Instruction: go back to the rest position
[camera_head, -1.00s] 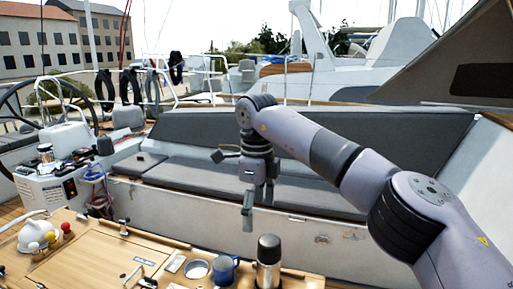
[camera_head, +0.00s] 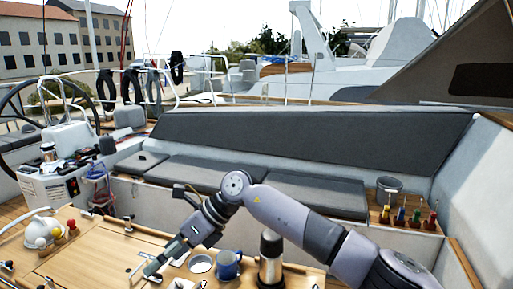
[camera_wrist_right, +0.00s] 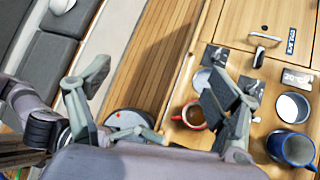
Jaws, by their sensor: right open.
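My right gripper (camera_head: 152,268) hangs low over the wooden cockpit table (camera_head: 95,262) in the head view, pointing down and to the left. In the right wrist view my right gripper (camera_wrist_right: 158,92) has its two fingers spread wide apart, with nothing held between them. A red-rimmed mug (camera_wrist_right: 194,124) with brown contents is partly hidden behind the right-hand finger there. My left gripper is in neither view.
A blue mug (camera_head: 228,266), a round tin (camera_head: 200,264) and a steel flask (camera_head: 270,262) stand near my right forearm. Coloured-handled tools (camera_head: 408,214) and a grey pot (camera_head: 389,186) are at the right. The grey bench (camera_head: 320,193) is behind.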

